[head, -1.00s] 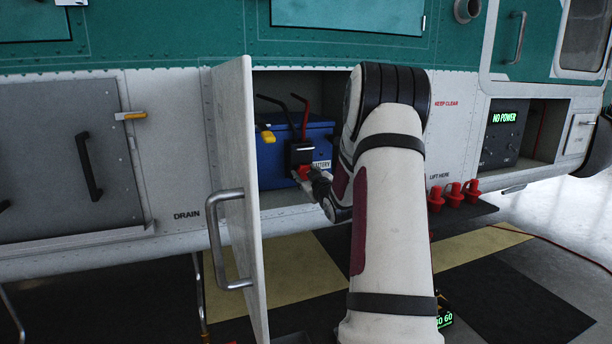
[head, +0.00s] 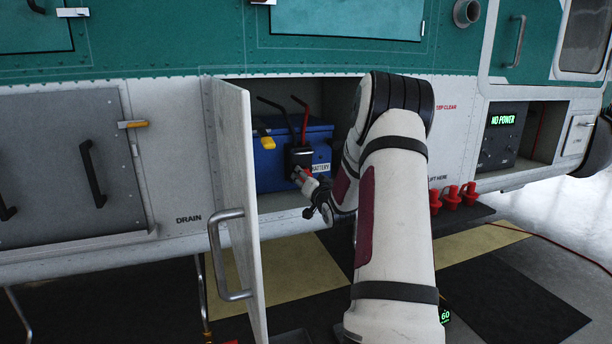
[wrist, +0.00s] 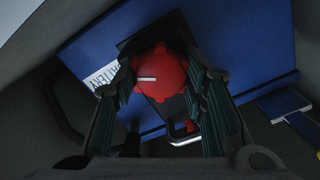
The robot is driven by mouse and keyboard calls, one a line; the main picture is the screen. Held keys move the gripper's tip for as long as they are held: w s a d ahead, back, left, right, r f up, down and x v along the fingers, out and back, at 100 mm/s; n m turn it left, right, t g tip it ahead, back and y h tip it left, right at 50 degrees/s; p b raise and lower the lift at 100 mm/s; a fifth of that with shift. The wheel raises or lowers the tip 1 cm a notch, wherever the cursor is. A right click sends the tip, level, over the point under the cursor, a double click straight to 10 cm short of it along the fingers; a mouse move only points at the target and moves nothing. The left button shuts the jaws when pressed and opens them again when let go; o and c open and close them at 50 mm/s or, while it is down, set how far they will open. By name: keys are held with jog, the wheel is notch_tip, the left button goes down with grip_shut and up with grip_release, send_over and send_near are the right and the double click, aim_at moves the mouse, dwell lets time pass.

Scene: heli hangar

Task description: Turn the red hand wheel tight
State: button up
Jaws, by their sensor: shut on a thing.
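The red hand wheel (wrist: 160,72) is a knobbed red disc with a white line across it, on the black connector block (head: 298,156) at the front of the blue battery (head: 267,168). In the wrist view the white line lies almost level, left of the wheel's centre. My gripper (wrist: 160,88) has one finger on each side of the wheel and is shut on it. In the head view my gripper (head: 302,178) reaches into the bay from the right, and its fingers and my wrist mostly hide the wheel.
An open bay door (head: 245,220) with a metal handle stands close to the left of my gripper. The battery has a yellow-capped post (head: 267,142), and black and red cables rise behind the block. The panel on the right reads NO POWER (head: 503,119).

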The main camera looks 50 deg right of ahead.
jog(key=m+p, duration=0.3)
jog(key=m, duration=0.3)
jog(key=shift+p, duration=0.35)
jog(key=m+p, duration=0.3)
jog(key=m, duration=0.2)
jog(key=shift+m, duration=0.4)
jog(key=o, duration=1.2)
jog(key=shift+c, duration=0.2)
jog(key=v, duration=1.2)
